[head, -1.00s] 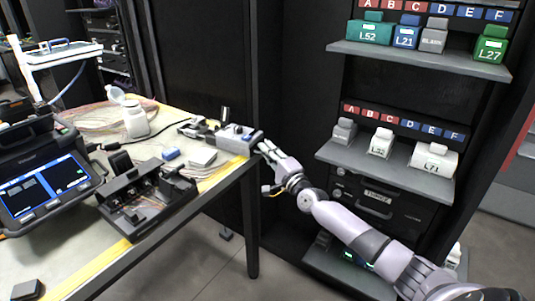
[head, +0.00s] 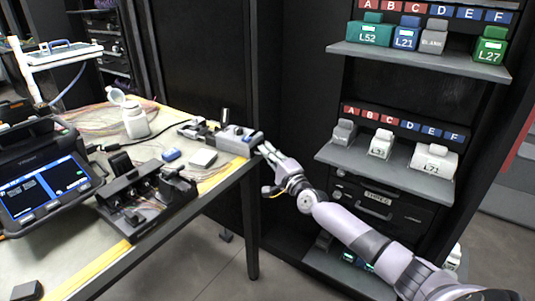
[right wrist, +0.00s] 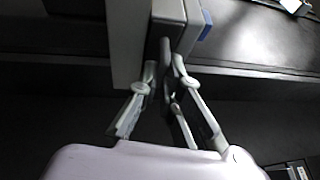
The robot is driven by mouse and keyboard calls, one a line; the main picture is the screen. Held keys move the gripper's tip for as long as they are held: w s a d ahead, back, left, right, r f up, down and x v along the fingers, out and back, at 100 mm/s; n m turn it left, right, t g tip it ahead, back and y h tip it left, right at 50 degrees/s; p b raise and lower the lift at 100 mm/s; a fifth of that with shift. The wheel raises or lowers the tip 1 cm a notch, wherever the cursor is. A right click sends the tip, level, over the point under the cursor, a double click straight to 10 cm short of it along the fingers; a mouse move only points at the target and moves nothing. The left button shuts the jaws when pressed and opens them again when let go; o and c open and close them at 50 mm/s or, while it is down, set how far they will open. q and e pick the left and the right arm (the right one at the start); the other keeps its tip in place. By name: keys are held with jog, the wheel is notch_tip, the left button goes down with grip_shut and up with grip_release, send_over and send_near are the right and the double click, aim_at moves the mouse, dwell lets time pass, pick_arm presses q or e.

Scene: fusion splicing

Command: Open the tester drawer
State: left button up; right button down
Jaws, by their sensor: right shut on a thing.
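A grey box-shaped device (head: 237,138) with a blue part sits at the table's right edge. My right gripper (head: 262,148) is at its right end, beyond the table edge. In the right wrist view, my right gripper (right wrist: 166,80) is shut on a dark tab (right wrist: 166,55) at the end of the grey device (right wrist: 128,40). The fingers hide part of the tab. A black drawer (head: 374,208) with a handle and a small label sits shut in the rack, below the middle shelf, behind my right arm. My left gripper is not in view.
The table (head: 75,275) carries a tablet-like unit with a lit screen (head: 45,190), a black fixture (head: 145,195), a white bottle (head: 135,120) and loose fibres. The rack's middle shelf (head: 385,170) holds labelled boxes. Open floor lies between table and rack.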

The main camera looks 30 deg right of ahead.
jog(key=shift+f, duration=0.1)
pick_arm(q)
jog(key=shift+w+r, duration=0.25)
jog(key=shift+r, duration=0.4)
pick_arm(e)
jog(key=s+d, duration=0.3)
jog(key=s, duration=0.2)
jog(key=shift+s, duration=0.4)
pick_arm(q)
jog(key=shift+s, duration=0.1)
pick_arm(e)
jog(key=c, duration=2)
grip_release()
jog(key=shift+c, duration=0.2)
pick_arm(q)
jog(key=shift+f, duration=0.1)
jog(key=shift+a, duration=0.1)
